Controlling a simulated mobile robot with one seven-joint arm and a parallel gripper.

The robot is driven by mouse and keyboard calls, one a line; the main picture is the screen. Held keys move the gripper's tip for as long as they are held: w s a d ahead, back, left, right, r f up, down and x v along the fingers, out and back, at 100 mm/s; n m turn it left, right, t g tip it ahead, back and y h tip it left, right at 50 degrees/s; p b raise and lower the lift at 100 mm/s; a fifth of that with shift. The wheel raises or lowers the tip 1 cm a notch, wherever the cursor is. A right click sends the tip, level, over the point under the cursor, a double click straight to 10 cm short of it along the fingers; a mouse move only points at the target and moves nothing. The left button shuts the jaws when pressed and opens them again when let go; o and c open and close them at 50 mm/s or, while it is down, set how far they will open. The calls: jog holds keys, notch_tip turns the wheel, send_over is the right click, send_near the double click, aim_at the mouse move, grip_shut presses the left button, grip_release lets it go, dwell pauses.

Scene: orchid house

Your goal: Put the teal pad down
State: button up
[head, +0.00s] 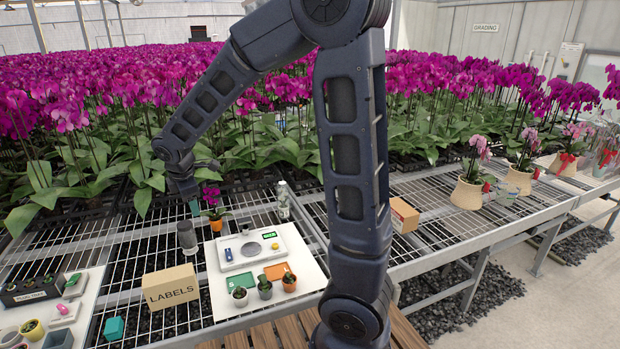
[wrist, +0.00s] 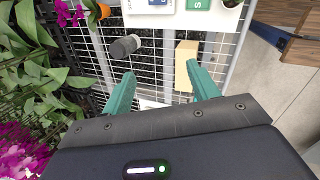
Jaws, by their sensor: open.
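The teal pad (head: 236,281) lies flat on the white board (head: 219,307), left of an orange pad (head: 274,271). A potted plant stands at its front edge. In the wrist view the green pad (wrist: 198,4) at the top edge appears to be the same one, cut off by the frame. My gripper (head: 188,198) hangs behind and left of the board, apart from the pad. The wrist view shows its two teal fingers (wrist: 161,76) spread wide with nothing between them.
A grey cylinder (head: 187,236) and the LABELS box (head: 171,286) stand left of the board. An orange-potted orchid (head: 216,217) and a clear bottle (head: 283,200) stand behind it. Several small pots stand along its front. A teal block (head: 114,327) lies on the mesh.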

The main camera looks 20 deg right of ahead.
jog(key=s+d+r+m, duration=0.2)
jog(key=d+r+m, duration=0.3)
jog(key=d, duration=0.6)
jog(key=s+d+r+m, duration=0.2)
jog(key=s+d+m, duration=0.5)
jog(key=s+d, duration=0.1)
jog(key=s+d+r+m+t, duration=0.1)
jog(key=s+d+r+m, duration=0.2)
jog(key=s+d+m, duration=0.5)
jog(key=s+d, duration=0.1)
jog(key=d, duration=0.2)
jog(key=shift+s+r, duration=0.15)
